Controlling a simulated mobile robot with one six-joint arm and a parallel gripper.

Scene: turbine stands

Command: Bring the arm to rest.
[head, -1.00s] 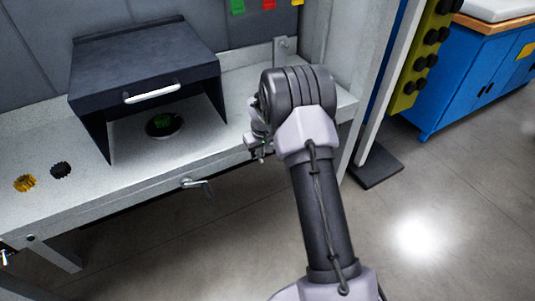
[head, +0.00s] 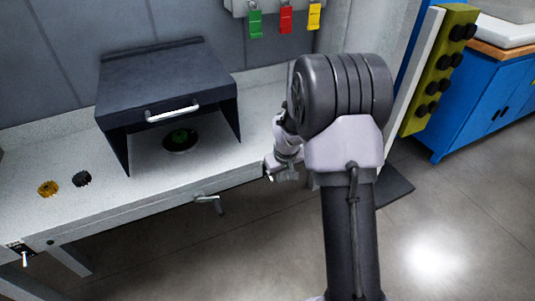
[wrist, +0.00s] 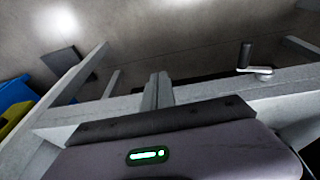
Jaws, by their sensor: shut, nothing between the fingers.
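My gripper (head: 281,174) hangs beside the front edge of the grey bench (head: 215,185), near its right end in the head view. It is partly hidden behind my own raised arm. In the wrist view my gripper (wrist: 157,90) shows its two fingers together, with nothing between them. The bench edge and the floor lie beyond the fingers there.
On the bench stand a dark hood (head: 165,85) with a white handle, a green part in a round recess (head: 181,139), a yellow gear (head: 48,188) and a black gear (head: 82,179). A crank (head: 208,203) juts from the bench front. A blue cabinet (head: 455,120) stands right.

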